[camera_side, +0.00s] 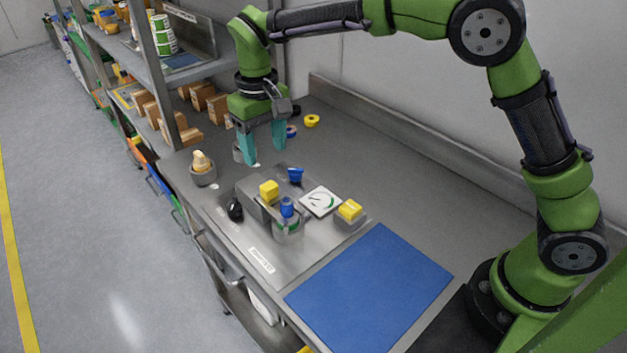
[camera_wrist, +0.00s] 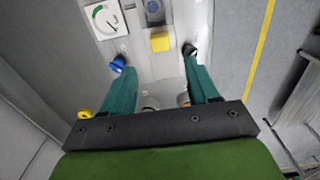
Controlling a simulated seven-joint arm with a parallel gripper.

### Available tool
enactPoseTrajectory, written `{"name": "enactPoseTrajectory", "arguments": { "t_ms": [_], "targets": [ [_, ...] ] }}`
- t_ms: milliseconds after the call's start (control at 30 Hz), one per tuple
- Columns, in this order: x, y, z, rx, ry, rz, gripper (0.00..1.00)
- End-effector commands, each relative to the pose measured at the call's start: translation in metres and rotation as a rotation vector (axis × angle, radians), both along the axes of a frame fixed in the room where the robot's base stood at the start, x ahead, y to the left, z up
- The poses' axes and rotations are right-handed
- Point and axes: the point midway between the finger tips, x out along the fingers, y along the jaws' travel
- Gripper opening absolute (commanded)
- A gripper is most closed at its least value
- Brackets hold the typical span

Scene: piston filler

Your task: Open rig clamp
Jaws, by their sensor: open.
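The rig is a metal plate (camera_side: 310,248) on the bench with a grey block and several fittings. A yellow block (camera_side: 269,191) sits on the grey block; it also shows in the wrist view (camera_wrist: 160,41). A blue knob (camera_side: 295,174) is behind it, and a black knob (camera_side: 235,209) is at the rig's left. A blue-topped cylinder (camera_side: 287,208) stands in a round holder in front. I cannot tell which fitting is the clamp. My gripper (camera_side: 265,156) is open and empty, pointing down behind the rig; its fingers also show in the wrist view (camera_wrist: 159,66).
A pale bottle in a cup (camera_side: 202,168) stands at left. Yellow tape (camera_side: 312,120) lies behind. A blue mat (camera_side: 370,288) is clear. Shelving (camera_side: 165,80) rises at the back left.

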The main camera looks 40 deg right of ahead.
Motion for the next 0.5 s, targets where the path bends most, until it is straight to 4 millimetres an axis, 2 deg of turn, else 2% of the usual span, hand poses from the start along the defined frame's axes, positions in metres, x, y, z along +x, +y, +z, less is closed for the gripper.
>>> {"name": "enactPoseTrajectory", "arguments": {
  "t_ms": [33, 200, 400, 500],
  "targets": [
    [-0.001, 0.0, -0.013, -0.001, 0.006, -0.002, 0.6],
    [-0.001, 0.0, -0.049, -0.001, 0.005, -0.001, 0.6],
    [0.0, 0.0, -0.08, 0.0, 0.002, -0.001, 0.6],
    [0.0, 0.0, -0.089, 0.001, 0.001, -0.002, 0.6]
  ]
}}
